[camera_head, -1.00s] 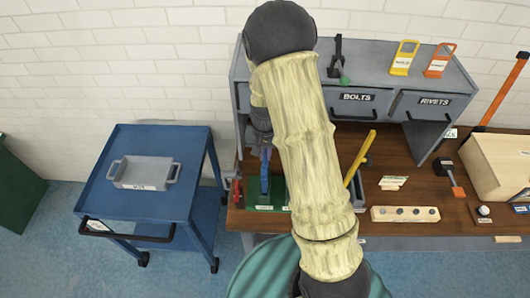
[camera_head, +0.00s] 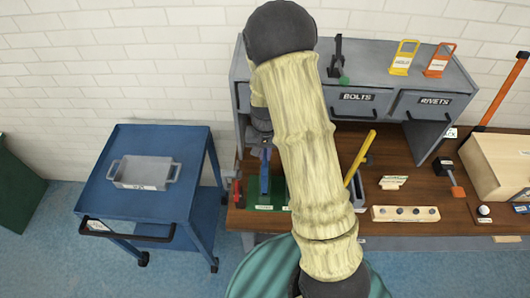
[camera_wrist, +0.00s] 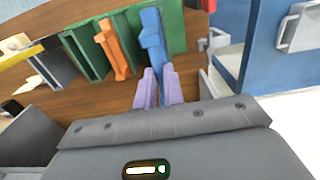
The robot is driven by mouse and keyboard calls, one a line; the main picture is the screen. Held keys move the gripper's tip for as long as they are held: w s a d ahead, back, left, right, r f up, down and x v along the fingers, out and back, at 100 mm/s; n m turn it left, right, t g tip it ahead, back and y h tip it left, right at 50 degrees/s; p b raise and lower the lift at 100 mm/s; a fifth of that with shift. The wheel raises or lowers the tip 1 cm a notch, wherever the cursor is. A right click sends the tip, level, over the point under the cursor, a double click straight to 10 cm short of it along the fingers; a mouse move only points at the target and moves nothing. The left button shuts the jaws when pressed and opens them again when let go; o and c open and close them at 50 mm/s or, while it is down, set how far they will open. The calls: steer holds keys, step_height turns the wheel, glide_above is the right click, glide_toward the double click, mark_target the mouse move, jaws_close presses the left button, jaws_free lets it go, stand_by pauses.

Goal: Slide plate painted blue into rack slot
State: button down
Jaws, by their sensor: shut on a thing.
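The blue plate (camera_wrist: 153,42) is held upright between the two pale purple fingers of my gripper (camera_wrist: 160,88). It also shows edge-on in the head view (camera_head: 265,172), left of my arm. The green rack (camera_wrist: 177,32) lies on the bench beyond my fingers, and its front part also shows in the head view (camera_head: 268,196). The blue plate is over the rack's right part in the wrist view. I cannot tell whether its lower edge is inside a slot. An orange plate (camera_wrist: 113,50) stands in the rack to the left of the blue plate.
A red object (camera_head: 237,190) sits at the bench's left edge, close to the rack. A blue cart (camera_head: 125,205) with a grey tray (camera_head: 146,172) stands to the left. A yellow bar (camera_head: 360,157) rises right of my arm. The grey drawer unit (camera_head: 390,100) stands behind.

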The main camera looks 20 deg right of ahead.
steer(key=shift+f+b, duration=3.6)
steer(key=shift+f, duration=1.4)
steer(key=c, duration=1.4)
jaws_free()
steer(key=shift+c, duration=0.2)
steer(key=shift+r, duration=0.1)
step_height(320, 180, up, 17)
steer(key=shift+r+b, duration=0.15)
steer(key=shift+b, duration=1.05)
steer(key=shift+s, duration=0.1)
